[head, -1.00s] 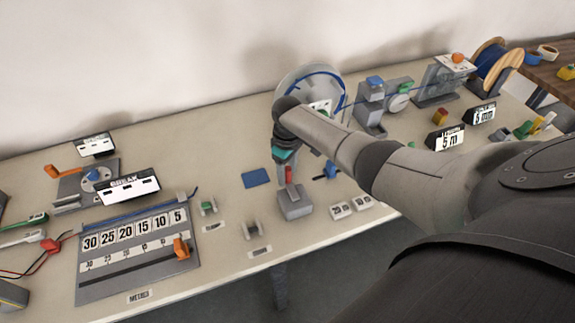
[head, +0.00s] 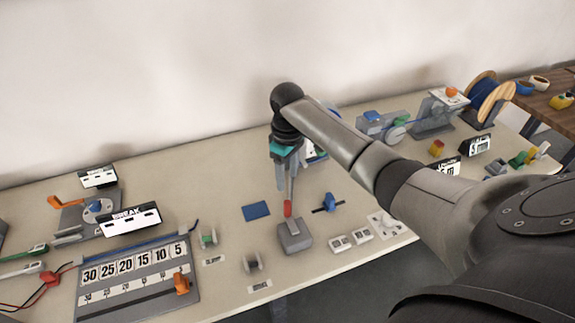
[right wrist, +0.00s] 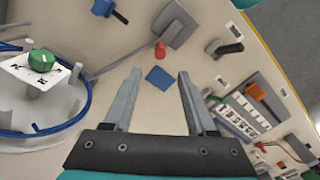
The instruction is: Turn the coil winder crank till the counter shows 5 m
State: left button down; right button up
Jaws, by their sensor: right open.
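The coil winder (head: 318,152) stands at the back of the bench, mostly hidden behind my right arm in the head view. In the right wrist view its round drum (right wrist: 40,112), with blue wire around it, is at the left. A green knob (right wrist: 42,60) sits on a white marked plate there. My right gripper (head: 285,193) points down in front of the winder. The length sign (head: 448,168) is partly covered by my arm. My left gripper is out of view.
A grey block with a red-tipped lever (head: 295,236) stands below my right gripper, with a blue pad (head: 256,211) beside it. A blue-handled tool (head: 328,203) lies to the right. A numbered board (head: 140,272) is at the left front. A wire spool (head: 490,98) stands at the back right.

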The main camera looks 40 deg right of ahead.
jog(key=shift+r, duration=1.3)
jog(key=shift+a+f, duration=0.1)
dwell(0.8)
